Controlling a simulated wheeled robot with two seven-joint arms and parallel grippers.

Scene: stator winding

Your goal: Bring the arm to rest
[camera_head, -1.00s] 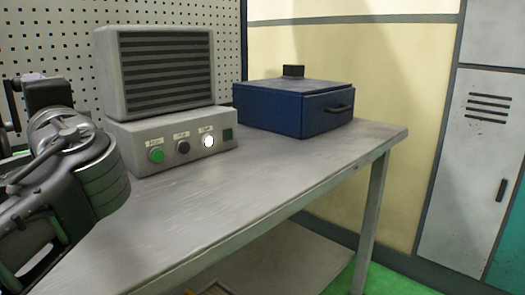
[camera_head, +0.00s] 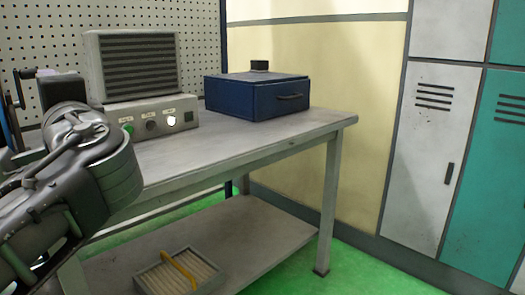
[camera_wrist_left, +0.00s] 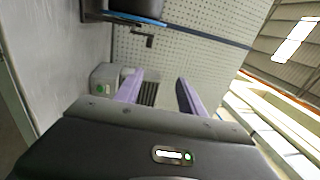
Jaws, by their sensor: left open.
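My left arm comes in from the left in the head view, folded up close to the camera, and its gripper jaws do not show clearly there. In the left wrist view my left gripper (camera_wrist_left: 158,92) shows two purple fingers spread apart with nothing between them. Beyond the fingers are the perforated wall panel (camera_wrist_left: 195,62) and part of the grey control box (camera_wrist_left: 104,76). My right gripper is in neither view.
A metal workbench (camera_head: 235,143) carries the control box with a louvred unit (camera_head: 133,65) and a blue case (camera_head: 258,97). A crate (camera_head: 180,275) sits on the lower shelf (camera_head: 255,235). Lockers (camera_head: 440,130) stand at the right. Green floor (camera_head: 350,270) is clear in front of them.

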